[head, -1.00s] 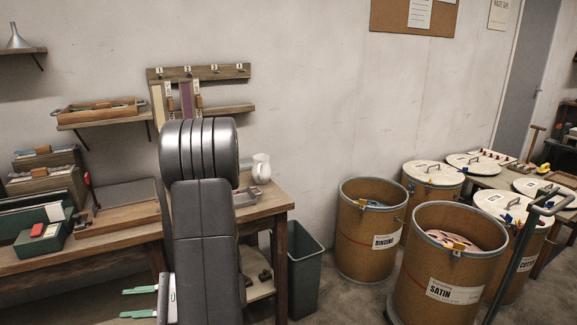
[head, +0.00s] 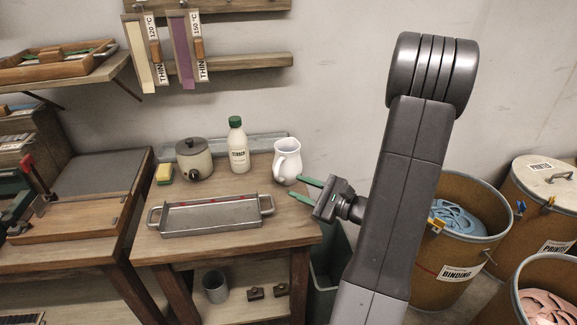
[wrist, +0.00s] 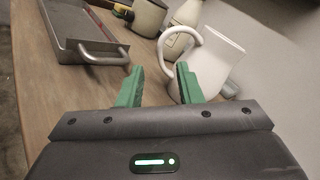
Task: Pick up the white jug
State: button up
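The white jug (head: 287,161) stands upright at the right end of the small wooden table, its handle on the left side. It also shows in the wrist view (wrist: 217,62), just beyond my fingers, with its handle toward the gap between them. My gripper (head: 306,188) is at the table's right edge, close to the jug on its near right side. Its green fingers are apart and nothing is between them. In the wrist view the right fingertip overlaps the jug's lower part; I cannot tell whether they touch.
A white bottle (head: 238,148) and a lidded pot (head: 194,160) stand left of the jug. A metal tray (head: 212,214) with handles lies in front on the table (head: 180,246). A green bin (head: 328,268) and brown drums (head: 462,248) stand to the right.

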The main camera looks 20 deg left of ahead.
aim_at(279, 180)
jog(key=shift+w+a, duration=0.3)
jog(key=shift+a, duration=1.15)
jog(key=a, duration=0.3)
jog(key=w+a, duration=0.1)
jog(key=a, duration=0.1)
jog(key=shift+f, duration=0.15)
grip_shut()
